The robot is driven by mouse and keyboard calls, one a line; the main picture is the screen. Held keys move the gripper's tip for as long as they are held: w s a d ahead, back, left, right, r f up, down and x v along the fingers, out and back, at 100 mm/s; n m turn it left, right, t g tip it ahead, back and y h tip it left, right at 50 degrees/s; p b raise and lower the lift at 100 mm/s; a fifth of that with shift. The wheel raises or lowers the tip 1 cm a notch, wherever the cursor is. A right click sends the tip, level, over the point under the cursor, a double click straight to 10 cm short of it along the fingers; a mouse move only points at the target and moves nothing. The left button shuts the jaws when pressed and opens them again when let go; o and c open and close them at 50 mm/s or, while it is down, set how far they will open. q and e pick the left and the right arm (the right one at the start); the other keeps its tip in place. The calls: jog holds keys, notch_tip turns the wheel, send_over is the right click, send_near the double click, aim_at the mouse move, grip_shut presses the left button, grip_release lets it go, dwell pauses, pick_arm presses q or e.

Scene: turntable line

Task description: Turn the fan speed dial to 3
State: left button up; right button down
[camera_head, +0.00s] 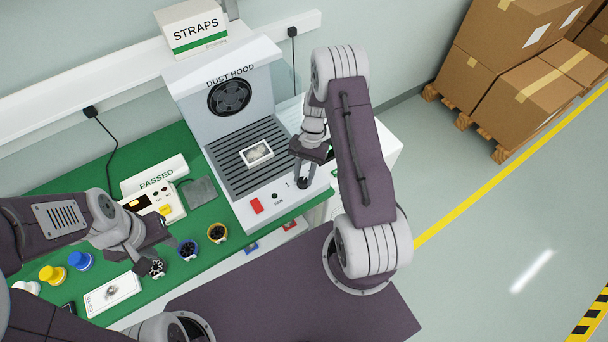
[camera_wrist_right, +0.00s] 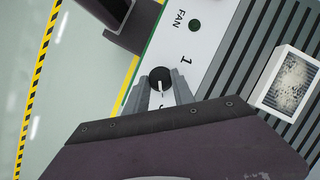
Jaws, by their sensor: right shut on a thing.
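The fan speed dial (camera_head: 303,184) is a small black knob on the front right of the white dust hood (camera_head: 277,200). In the right wrist view the dial (camera_wrist_right: 160,76) shows a white pointer line directed toward the bottom of the picture. The printed "1" (camera_wrist_right: 187,61) is to its upper right; another mark just below the dial is mostly hidden. My right gripper (camera_head: 304,174) is shut on the dial, with one finger on each side in the wrist view (camera_wrist_right: 160,88). My left gripper (camera_head: 152,252) is above the green mat's front; its opening is unclear.
A white-framed tray (camera_head: 257,153) lies on the hood's grille. Cartons (camera_head: 508,68) are stacked at the upper right.

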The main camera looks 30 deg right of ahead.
jog(key=shift+s, duration=0.1)
jog(key=c, duration=1.1)
grip_release()
jog(key=b+v, duration=0.1)
jog(key=v, duration=0.8)
jog(key=shift+a, duration=0.1)
